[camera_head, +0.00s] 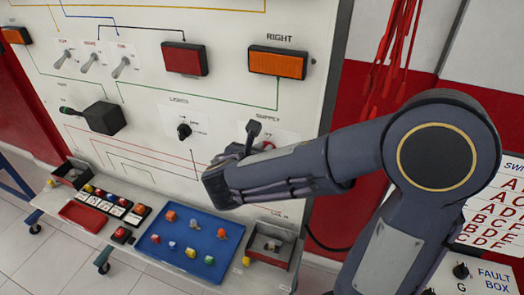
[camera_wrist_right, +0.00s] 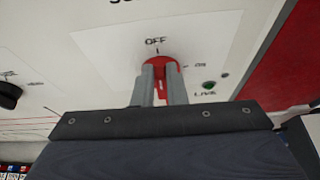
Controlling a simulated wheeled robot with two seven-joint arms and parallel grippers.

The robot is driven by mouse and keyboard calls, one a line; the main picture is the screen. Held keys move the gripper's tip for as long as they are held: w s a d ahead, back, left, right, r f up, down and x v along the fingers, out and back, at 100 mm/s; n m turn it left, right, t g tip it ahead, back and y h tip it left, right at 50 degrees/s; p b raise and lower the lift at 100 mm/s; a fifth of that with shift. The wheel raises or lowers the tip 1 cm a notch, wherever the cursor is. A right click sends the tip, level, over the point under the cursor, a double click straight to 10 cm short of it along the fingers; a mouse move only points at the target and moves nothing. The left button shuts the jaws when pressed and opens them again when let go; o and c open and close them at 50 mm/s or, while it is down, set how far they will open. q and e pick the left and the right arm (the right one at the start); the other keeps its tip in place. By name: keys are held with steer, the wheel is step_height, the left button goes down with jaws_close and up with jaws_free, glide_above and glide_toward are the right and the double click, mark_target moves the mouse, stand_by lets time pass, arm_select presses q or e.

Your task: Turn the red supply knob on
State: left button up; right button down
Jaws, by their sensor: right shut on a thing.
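The red supply knob (camera_wrist_right: 161,70) is on the white panel, below the word OFF in the right wrist view. The word ON and a small green lamp marked LIVE (camera_wrist_right: 208,85) are to its right. The two grey fingers of my right gripper (camera_wrist_right: 161,75) are shut on the knob, one on each side. In the head view my right gripper (camera_head: 255,140) is at the panel under the SUPPLY label, and it hides most of the knob. My left gripper is not in view.
The black lights knob (camera_head: 184,131) is left of the supply knob. A blue tray (camera_head: 190,262) with small coloured parts lies below the panel. A fault box (camera_head: 480,275) stands at the lower right. Red cables (camera_head: 390,50) hang at the right.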

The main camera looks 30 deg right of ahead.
steer(key=shift+s+d+f+m+t+y+b, duration=0.5)
steer(key=shift+m+t+b, duration=1.2)
steer(key=shift+b, duration=4.15)
steer(key=shift+s+d+f+m+t+y+b, duration=0.2)
steer(key=shift+f+m+t+b, duration=0.45)
steer(key=shift+m+b, duration=3.65)
steer(key=shift+s+d+f+m+t+y+b, duration=0.3)
steer(key=shift+s+f+m+t+b, duration=0.6)
steer(key=shift+b, duration=6.45)
steer(key=shift+w+r+t, duration=0.25)
steer(key=shift+w+r, duration=0.2)
steer(key=c, duration=1.5)
jaws_free()
steer(key=shift+o, duration=0.2)
steer(key=v, duration=0.7)
steer(key=shift+s+a+p, duration=0.2)
steer(key=shift+s+p, duration=0.15)
steer(key=shift+p, duration=0.05)
